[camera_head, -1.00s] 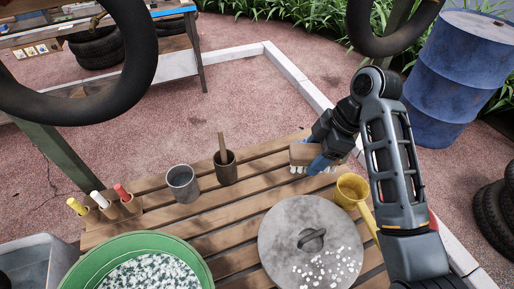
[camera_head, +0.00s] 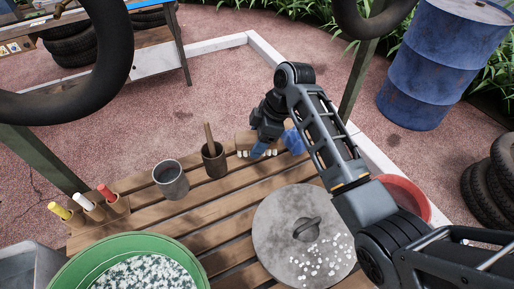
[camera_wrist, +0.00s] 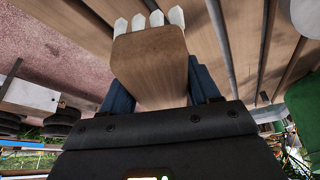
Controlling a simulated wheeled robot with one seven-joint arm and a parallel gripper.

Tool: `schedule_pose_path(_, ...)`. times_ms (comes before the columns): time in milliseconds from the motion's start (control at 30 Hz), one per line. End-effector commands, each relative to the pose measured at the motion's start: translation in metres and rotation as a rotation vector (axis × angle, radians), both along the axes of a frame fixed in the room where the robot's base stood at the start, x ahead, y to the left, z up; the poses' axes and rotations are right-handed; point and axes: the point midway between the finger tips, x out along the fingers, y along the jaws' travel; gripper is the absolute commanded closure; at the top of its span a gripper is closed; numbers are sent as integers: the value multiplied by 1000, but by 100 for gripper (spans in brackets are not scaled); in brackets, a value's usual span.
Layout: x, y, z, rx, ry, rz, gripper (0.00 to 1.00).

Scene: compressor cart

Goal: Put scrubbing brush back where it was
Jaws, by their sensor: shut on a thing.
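The scrubbing brush (camera_head: 243,140) has a brown wooden block and white bristles that point down. It is at the far edge of the slatted wooden table, just right of the dark cup. My gripper (camera_head: 275,146) is shut on it, with a blue finger on either side. In the wrist view the wooden block of the brush (camera_wrist: 150,62) sits between the blue fingers of my gripper (camera_wrist: 160,90), bristles at the top of the picture. I cannot tell whether the bristles touch the table. My gripper hides part of the block in the head view.
A dark cup with a wooden stick (camera_head: 214,160) and a grey metal cup (camera_head: 171,180) stand left of the brush. A round grey lid (camera_head: 275,225) with white pellets, a green basin (camera_head: 75,270) and a wooden marker holder (camera_head: 115,205) share the table (camera_head: 222,212). A red container (camera_head: 412,190) is right.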

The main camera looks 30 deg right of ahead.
Motion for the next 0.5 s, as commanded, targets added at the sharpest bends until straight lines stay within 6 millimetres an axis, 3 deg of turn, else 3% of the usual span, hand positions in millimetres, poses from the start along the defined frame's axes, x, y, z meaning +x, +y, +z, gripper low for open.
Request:
schedule_pose_path(233, -1, 0, -32, 0, 2, 0, 72)
schedule_pose_path(500, -1, 0, -38, 0, 0, 1, 72)
